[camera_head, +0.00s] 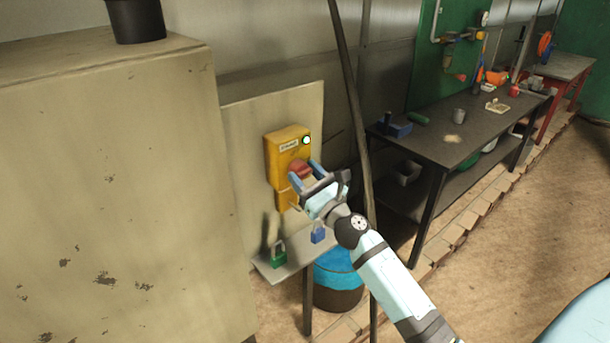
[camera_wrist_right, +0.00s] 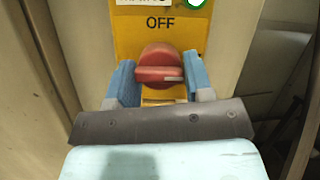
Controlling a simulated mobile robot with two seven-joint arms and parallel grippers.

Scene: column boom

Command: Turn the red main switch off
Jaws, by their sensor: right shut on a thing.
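The red main switch (camera_head: 298,167) is a round knob with a raised grip bar on the yellow switch box (camera_head: 276,148). In the right wrist view the red switch (camera_wrist_right: 158,60) has its bar lying level, with a white mark at the bar's right end. The word OFF (camera_wrist_right: 160,22) stands above it, and a green lamp (camera_head: 307,140) shows on the box. My right gripper (camera_head: 303,172) is shut on the switch, one blue finger on each side, as the wrist view (camera_wrist_right: 158,78) also shows. My left gripper is not in view.
A shelf (camera_head: 292,262) below the box holds a green padlock (camera_head: 279,256) and a blue padlock (camera_head: 318,233). A large beige cabinet (camera_head: 120,180) stands close on the left. A dark pole (camera_head: 350,95) rises behind my right arm. A workbench (camera_head: 470,125) stands at right.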

